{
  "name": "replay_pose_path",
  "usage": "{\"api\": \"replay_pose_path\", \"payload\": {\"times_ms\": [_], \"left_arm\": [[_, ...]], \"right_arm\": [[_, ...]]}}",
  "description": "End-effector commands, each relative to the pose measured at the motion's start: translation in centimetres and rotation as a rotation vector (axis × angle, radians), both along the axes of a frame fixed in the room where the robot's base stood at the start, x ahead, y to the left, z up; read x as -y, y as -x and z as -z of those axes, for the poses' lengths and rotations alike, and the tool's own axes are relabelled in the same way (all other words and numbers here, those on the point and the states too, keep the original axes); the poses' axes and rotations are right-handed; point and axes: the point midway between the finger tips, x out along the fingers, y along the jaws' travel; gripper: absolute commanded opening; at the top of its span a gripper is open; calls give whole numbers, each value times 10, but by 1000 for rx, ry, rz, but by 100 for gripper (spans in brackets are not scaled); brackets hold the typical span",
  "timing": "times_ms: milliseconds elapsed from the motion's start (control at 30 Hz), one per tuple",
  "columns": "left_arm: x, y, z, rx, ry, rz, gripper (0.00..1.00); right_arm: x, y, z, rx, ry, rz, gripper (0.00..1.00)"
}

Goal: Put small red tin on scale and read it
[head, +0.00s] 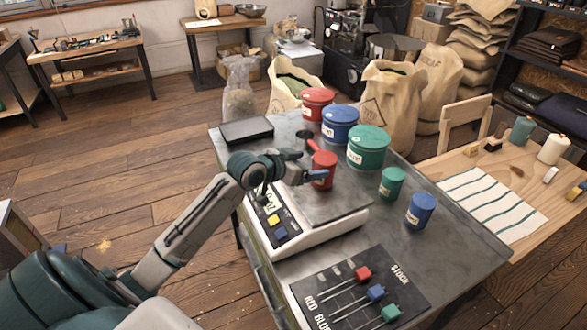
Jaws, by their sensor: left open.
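The small red tin (325,172) stands upright on the grey plate of the white scale (318,232). My left gripper (311,161) is open at the tin, with one finger on the tin's far side and the blue-tipped finger on its near side. I cannot tell whether the fingers touch it. The scale's display is partly hidden by my left wrist, and its digits are too small to read. Yellow and blue buttons sit on the scale's front. My right gripper is not in view.
Large red (317,103), blue (340,124) and green (368,147) tins stand behind the scale. Small green (391,183) and blue (420,211) tins stand to its right. A stock board (345,281) with coloured sliders lies in front. A black tray (246,131) lies at the back left.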

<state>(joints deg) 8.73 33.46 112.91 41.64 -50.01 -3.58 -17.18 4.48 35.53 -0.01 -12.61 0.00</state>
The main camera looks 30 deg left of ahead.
Motion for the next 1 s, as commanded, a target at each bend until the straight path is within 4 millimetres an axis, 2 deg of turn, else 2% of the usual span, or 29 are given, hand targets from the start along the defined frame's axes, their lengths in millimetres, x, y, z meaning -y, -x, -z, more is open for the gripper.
{"api": "replay_pose_path", "payload": {"times_ms": [200,400,633,1000], "left_arm": [[-10,29,-10,-1,-6,1,83],[-15,44,-18,-1,-3,-1,83],[-16,51,-22,0,0,1,83],[-16,51,-22,0,1,1,83]], "right_arm": [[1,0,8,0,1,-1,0],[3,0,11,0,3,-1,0],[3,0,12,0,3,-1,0],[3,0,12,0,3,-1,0]]}}
